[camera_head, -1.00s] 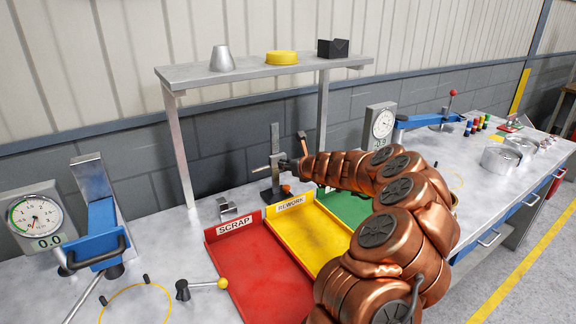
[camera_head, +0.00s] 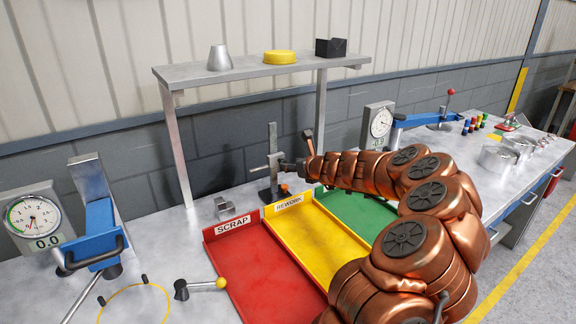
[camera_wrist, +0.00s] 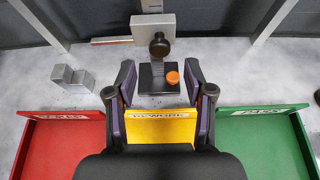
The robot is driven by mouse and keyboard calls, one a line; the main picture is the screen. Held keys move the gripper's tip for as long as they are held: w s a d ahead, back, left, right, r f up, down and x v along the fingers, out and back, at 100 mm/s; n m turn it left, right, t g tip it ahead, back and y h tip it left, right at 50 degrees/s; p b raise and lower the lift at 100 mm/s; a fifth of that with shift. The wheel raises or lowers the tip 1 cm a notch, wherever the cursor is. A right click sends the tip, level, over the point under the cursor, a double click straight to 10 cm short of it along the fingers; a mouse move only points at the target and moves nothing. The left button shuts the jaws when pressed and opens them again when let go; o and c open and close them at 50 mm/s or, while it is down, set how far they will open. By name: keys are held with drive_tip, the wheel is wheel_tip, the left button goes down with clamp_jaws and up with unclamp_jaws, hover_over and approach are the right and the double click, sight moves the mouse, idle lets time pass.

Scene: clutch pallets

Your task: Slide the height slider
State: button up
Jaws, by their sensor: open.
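The height gauge stands at the back of the bench behind the bins. It has an upright grey column (camera_head: 272,140), a slider (camera_head: 274,163) low on the column with a thin arm sticking out left, and a dark base. In the wrist view the slider's grey block (camera_wrist: 153,26) and a black round knob (camera_wrist: 159,46) show above the black base (camera_wrist: 150,82), which carries an orange button (camera_wrist: 173,77). My gripper (camera_wrist: 159,88) is open and empty; its fingers frame the base and the knob lies ahead between them. In the head view my gripper (camera_head: 292,167) is right beside the gauge.
Red scrap (camera_head: 262,275), yellow rework (camera_head: 318,240) and green (camera_head: 355,212) bins lie in front. A grey stepped block (camera_head: 225,209) sits left of the gauge. A shelf (camera_head: 262,70) on posts spans above. A dial gauge (camera_head: 36,218) stands at left.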

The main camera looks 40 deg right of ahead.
drive_tip(key=v, duration=0.7)
drive_tip(key=shift+s, duration=0.35)
drive_tip(key=shift+r, duration=0.1)
